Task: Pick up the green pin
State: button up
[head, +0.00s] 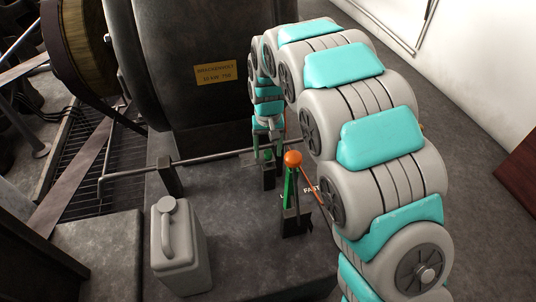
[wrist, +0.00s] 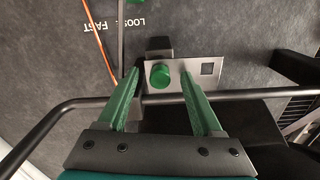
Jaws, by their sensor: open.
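The green pin (wrist: 160,75) shows its round head in the wrist view, standing in a pale metal plate (wrist: 183,67) beside a dark square hole. In the head view the pin (head: 267,155) is a small green spot on a dark block by the long bar. My gripper (wrist: 160,72) is open, with one green finger on each side of the pin in the wrist picture. No contact shows, and the height gap is hard to judge. In the head view my gripper (head: 267,138) is just above the pin, partly hidden by my arm.
A horizontal bar (head: 215,155) crosses close by the pin. A lever with an orange knob (head: 293,158) stands right of it, near "LOOSE FAST" lettering. A grey jerrycan (head: 180,250) stands at front left. A large dark machine (head: 180,60) rises behind.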

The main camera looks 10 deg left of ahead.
jog(key=shift+c, duration=0.3)
grip_shut()
dwell(1.1)
